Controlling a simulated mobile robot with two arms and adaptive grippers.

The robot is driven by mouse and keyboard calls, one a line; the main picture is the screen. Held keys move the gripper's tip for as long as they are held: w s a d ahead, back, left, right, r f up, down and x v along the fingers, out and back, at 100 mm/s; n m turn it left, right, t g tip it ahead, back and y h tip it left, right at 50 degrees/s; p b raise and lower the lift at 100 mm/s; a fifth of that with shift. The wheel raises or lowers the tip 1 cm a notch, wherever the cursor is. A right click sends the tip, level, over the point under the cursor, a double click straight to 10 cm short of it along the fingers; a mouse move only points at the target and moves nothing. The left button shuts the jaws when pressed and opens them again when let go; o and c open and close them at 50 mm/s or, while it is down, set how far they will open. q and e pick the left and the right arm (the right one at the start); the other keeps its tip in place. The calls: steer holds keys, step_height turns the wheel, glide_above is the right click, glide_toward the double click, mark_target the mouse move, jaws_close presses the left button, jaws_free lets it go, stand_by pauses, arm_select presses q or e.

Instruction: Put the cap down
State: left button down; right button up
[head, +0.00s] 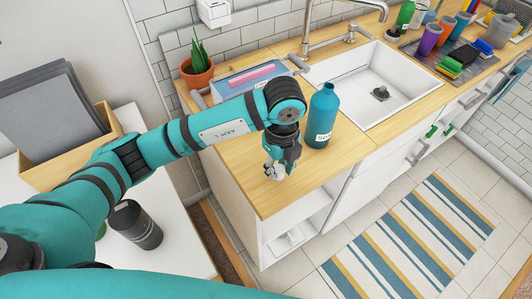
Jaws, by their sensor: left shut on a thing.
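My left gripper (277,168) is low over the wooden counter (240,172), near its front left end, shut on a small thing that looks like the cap. The fingers hide most of the cap, and I cannot tell its shape or whether it touches the counter. A teal bottle (322,112) with a white label stands upright on the counter just right of the gripper, close to the forearm. My right gripper is not in view.
A white sink (395,77) with a tap lies behind right. A potted plant (197,72) and a tray with a pink item (252,76) stand behind. Cups and sponges (452,68) crowd the far right. A dark canister (135,225) stands on the white surface at left.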

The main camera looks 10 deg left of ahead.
mark_target(266, 160)
arm_select(q)
steer(key=w+a, duration=0.1)
steer(key=w, duration=0.1)
steer(key=w+a+p, duration=0.1)
steer(key=a, duration=0.1)
steer(key=shift+w+a+f, duration=0.15)
steer(key=shift+w+f, duration=0.05)
steer(key=shift+w, duration=0.15)
steer(key=f, duration=0.1)
steer(key=f+p, duration=0.1)
steer(key=w+a+f+p, duration=0.1)
steer(key=shift+f, duration=0.35)
steer(key=shift+d, duration=0.1)
steer(key=shift+f, duration=0.1)
steer(key=shift+s+f+b, duration=0.1)
steer(key=shift+f+b, duration=0.15)
steer(key=shift+b, duration=0.15)
steer(key=c, duration=1.2)
jaws_free()
steer(key=shift+s, duration=0.15)
steer(key=shift+c, duration=0.2)
steer(key=shift+o, duration=1)
steer(key=shift+f, duration=0.15)
